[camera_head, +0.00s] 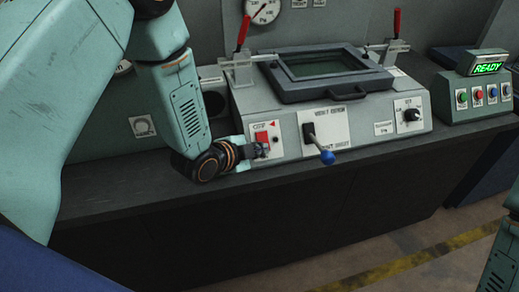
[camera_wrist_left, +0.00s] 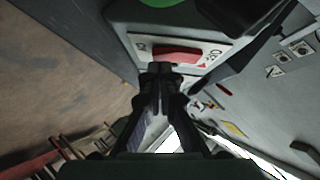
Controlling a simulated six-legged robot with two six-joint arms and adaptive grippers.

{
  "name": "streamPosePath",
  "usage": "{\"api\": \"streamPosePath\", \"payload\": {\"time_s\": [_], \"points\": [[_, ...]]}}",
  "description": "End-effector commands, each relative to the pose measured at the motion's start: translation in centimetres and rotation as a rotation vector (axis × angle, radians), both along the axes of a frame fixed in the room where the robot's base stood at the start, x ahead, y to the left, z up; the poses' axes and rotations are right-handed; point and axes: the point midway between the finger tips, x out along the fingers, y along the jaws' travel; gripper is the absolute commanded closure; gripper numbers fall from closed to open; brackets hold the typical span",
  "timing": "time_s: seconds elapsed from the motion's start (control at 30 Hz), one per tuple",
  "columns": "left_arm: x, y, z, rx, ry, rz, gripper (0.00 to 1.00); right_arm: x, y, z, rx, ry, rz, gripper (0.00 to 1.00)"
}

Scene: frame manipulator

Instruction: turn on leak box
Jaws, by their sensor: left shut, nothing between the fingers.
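The leak box (camera_head: 368,118) is a grey housing on a dark bench, with a windowed lid on top. A red switch (camera_head: 262,137) sits on a white plate at the left of its sloped front. In the left wrist view the red switch (camera_wrist_left: 176,55) lies just beyond the fingertips. My left gripper (camera_head: 262,151) is shut and empty, right at the lower part of the switch plate. In the left wrist view my left gripper (camera_wrist_left: 160,70) has its fingertips together at the near edge of the switch; I cannot tell whether they touch it. My right gripper is out of view.
A blue-knobbed lever (camera_head: 327,157) sticks out right of the switch. A black rotary knob (camera_head: 412,115) is farther right. Red-handled clamps (camera_head: 243,33) flank the lid. A control box with a green READY display (camera_head: 487,67) and several coloured buttons stands at the right.

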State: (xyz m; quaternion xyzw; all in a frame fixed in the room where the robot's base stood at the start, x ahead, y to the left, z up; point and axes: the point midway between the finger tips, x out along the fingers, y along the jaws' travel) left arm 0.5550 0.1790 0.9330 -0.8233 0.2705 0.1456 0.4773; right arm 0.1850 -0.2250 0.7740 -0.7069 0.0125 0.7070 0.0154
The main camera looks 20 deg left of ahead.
Motion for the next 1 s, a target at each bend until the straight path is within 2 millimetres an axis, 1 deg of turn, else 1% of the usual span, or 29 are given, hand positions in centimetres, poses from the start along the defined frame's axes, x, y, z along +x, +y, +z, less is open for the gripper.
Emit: {"api": "streamPosePath", "payload": {"time_s": [0.37,0.47,0.57,0.63,0.87,1.0], "points": [[0.1,0.1,-0.2,0.001,-0.002,-0.001,1.0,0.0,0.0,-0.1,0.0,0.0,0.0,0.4],[0.2,0.1,-0.5,0.012,-0.018,-0.001,1.0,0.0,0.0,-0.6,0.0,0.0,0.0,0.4],[0.3,0.2,-1.2,0.038,-0.056,-0.002,1.0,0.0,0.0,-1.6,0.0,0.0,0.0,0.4],[0.4,0.2,-0.8,0.038,-0.057,-0.001,1.0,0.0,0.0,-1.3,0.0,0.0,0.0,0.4],[0.4,0.2,-0.6,0.037,-0.056,-0.001,1.0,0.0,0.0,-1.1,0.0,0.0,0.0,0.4],[0.4,0.2,0.0,0.037,-0.057,-0.001,1.0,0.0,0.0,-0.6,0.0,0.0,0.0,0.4]]}}
